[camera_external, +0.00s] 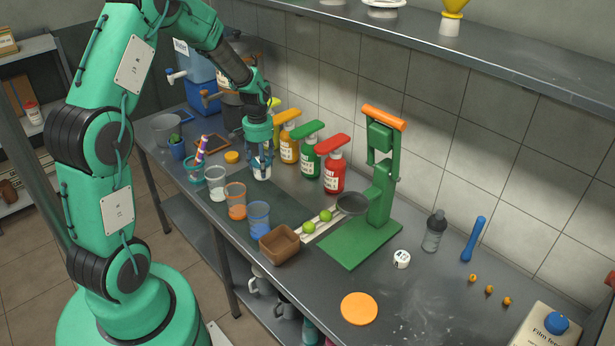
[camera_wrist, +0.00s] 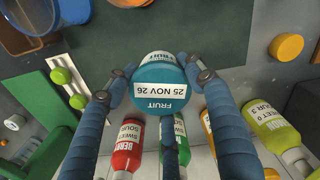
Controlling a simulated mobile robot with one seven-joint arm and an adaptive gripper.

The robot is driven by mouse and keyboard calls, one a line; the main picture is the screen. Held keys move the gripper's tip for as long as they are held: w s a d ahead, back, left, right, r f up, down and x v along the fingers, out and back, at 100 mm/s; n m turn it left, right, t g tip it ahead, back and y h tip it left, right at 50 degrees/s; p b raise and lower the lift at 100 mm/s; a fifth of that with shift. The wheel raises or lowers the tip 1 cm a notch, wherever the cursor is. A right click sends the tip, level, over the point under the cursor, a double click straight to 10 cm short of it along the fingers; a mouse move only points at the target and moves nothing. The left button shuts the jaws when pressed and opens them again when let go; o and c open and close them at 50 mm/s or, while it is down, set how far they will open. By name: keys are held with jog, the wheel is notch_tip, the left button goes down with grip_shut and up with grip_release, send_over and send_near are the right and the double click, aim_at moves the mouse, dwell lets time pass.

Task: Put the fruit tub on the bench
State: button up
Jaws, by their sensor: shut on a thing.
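The fruit tub (camera_external: 262,173) is a small white tub at the far part of the bench (camera_external: 455,297), near the row of cups and bottles. In the wrist view its teal lid (camera_wrist: 150,77) carries a label reading "FRUIT 25 NOV 26". My gripper (camera_external: 262,161) points down over it and is shut on it. In the wrist view the fingers of my gripper (camera_wrist: 157,84) lie on both sides of the tub. I cannot tell whether its bottom touches the bench or hangs just above it.
Sauce bottles (camera_external: 333,172) stand close behind, along the wall. Several cups (camera_external: 237,203) line the front edge, with a brown box (camera_external: 279,246) beside them. A green press (camera_external: 380,180) stands to the right. The dark mat (camera_external: 290,208) has free room.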

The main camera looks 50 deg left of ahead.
jog(key=shift+w+d+r+p, duration=0.15)
jog(key=shift+d+p, duration=0.2)
jog(key=shift+d, duration=0.2)
jog(key=s+d+r+p, duration=0.2)
jog(key=d+p, duration=0.5)
jog(key=d, duration=0.5)
jog(key=s+d+r+n+p, duration=0.1)
jog(key=s+d+r+p, duration=0.15)
jog(key=d+p, duration=0.7)
jog(key=s+d+r+p, duration=0.25)
jog(key=d+p, duration=0.25)
jog(key=d, duration=1)
jog(key=w+d+f+m+b, duration=0.1)
jog(key=d+f+m+b, duration=0.2)
jog(key=d, duration=0.8)
jog(key=w+d+f+m+b, duration=0.1)
jog(key=d+f+m+b, duration=0.2)
jog(key=d, duration=0.9)
jog(key=w+d+f+m+b, duration=0.2)
jog(key=d+f+m, duration=0.4)
jog(key=d+m, duration=0.4)
jog(key=shift+d+b, duration=0.4)
jog(key=shift+d, duration=0.6)
jog(key=shift+w+f, duration=0.1)
jog(key=shift+w, duration=0.05)
